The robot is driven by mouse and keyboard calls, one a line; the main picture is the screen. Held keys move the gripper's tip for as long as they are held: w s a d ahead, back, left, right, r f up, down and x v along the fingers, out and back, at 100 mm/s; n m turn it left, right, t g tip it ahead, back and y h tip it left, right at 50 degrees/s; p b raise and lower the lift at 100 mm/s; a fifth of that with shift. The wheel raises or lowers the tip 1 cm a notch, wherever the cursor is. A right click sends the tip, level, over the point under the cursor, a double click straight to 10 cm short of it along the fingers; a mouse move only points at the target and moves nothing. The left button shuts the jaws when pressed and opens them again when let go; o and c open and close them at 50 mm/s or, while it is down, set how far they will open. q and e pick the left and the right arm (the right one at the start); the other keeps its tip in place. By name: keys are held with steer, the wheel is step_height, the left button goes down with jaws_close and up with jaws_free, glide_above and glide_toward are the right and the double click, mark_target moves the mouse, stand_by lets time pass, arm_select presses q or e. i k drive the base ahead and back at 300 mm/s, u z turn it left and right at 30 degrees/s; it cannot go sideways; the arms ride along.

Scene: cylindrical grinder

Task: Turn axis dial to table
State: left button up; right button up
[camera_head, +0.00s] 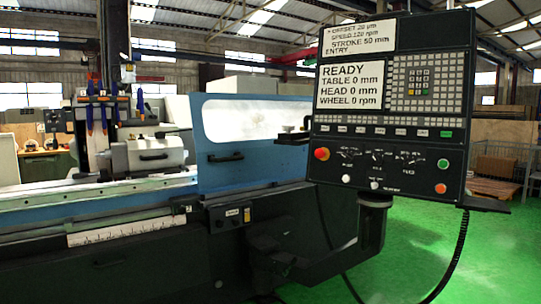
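The black control panel (390,110) of the grinder stands right of centre, turned slightly. Its lower part carries a row of small dials: a left dial (349,153), a middle dial (377,155) and a right dial (408,157). Their labels are too small to read, so I cannot tell which is the axis dial or where it points. The screen (350,84) reads READY, TABLE 0 mm, HEAD 0 mm, WHEEL 0 rpm. Neither of my grippers is in view.
A red knob (321,154), a green button (443,163) and an orange button (440,188) flank the dials. The grinder's blue sliding door (235,158) stands left of the panel. A black coiled cable (461,250) hangs at right. Green floor (500,260) is open there.

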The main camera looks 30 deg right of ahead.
mark_target(376, 160)
steer(key=u, duration=0.05)
steer(key=i, duration=1.6)
steer(key=z, duration=0.55)
